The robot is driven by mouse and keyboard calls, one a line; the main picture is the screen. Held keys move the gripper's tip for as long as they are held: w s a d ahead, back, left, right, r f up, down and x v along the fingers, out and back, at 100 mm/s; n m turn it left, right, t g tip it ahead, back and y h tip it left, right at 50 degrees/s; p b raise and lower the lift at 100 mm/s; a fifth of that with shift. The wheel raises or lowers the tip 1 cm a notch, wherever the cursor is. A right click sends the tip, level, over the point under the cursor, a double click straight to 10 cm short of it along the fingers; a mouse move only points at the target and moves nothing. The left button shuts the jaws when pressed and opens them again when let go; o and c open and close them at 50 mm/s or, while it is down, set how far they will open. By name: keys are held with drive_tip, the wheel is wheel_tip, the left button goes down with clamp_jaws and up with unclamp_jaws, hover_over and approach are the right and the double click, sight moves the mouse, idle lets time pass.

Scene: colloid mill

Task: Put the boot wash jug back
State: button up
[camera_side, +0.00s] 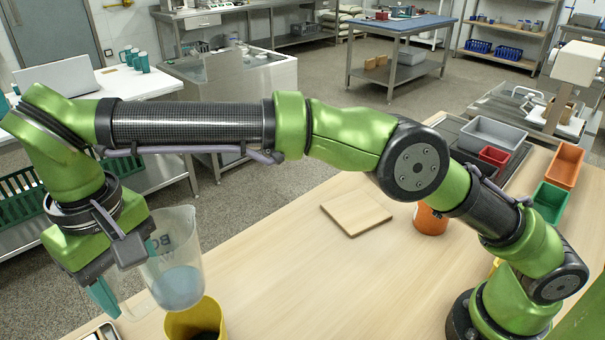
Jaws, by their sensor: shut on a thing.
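The boot wash jug (178,258) is a clear, translucent jug with dark lettering, cut off from view by my gripper, and a bluish-grey lower part. The handle and exact grip point are mostly hidden. The jug appears slightly tilted. A yellow container (208,318) is just below and right of it in the picture; I cannot tell whether they touch.
The wooden table has clear room in the middle. A square board (356,214) lies there. An orange tub (430,219) stands behind my arm. Grey, red, orange (565,165) and green (550,201) bins are at the right. A metal-edged tray (103,332) shows at the lower left.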

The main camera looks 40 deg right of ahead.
drive_tip(key=w+d+r+m, duration=0.25)
drive_tip(key=w+d, duration=0.25)
drive_tip(key=d, duration=0.7)
drive_tip(key=w+d+r+m, duration=0.1)
drive_tip(key=w+d+r, duration=0.3)
drive_tip(key=d, duration=0.8)
drive_tip(key=d+r+m, duration=0.2)
drive_tip(key=d+m, duration=0.2)
drive_tip(key=d, duration=1.5)
drive_tip(key=s+a+f+n, duration=0.2)
drive_tip(key=s+a+f, duration=0.15)
drive_tip(key=a, duration=0.25)
drive_tip(key=s+a+f+n, duration=0.2)
drive_tip(key=s+a+f, duration=0.15)
drive_tip(key=a, duration=0.25)
drive_tip(key=shift+s+a+f, duration=0.7)
drive_tip(key=shift+s+f, duration=0.45)
drive_tip(key=shift+f, duration=1.8)
drive_tip(key=shift+s+a+f, duration=0.7)
drive_tip(key=shift+s+f, duration=0.45)
drive_tip(key=shift+f, duration=1.85)
drive_tip(key=shift+s+a+f, duration=0.7)
drive_tip(key=shift+s+f, duration=0.45)
drive_tip(key=shift+f, duration=1.8)
drive_tip(key=shift+f, duration=0.1)
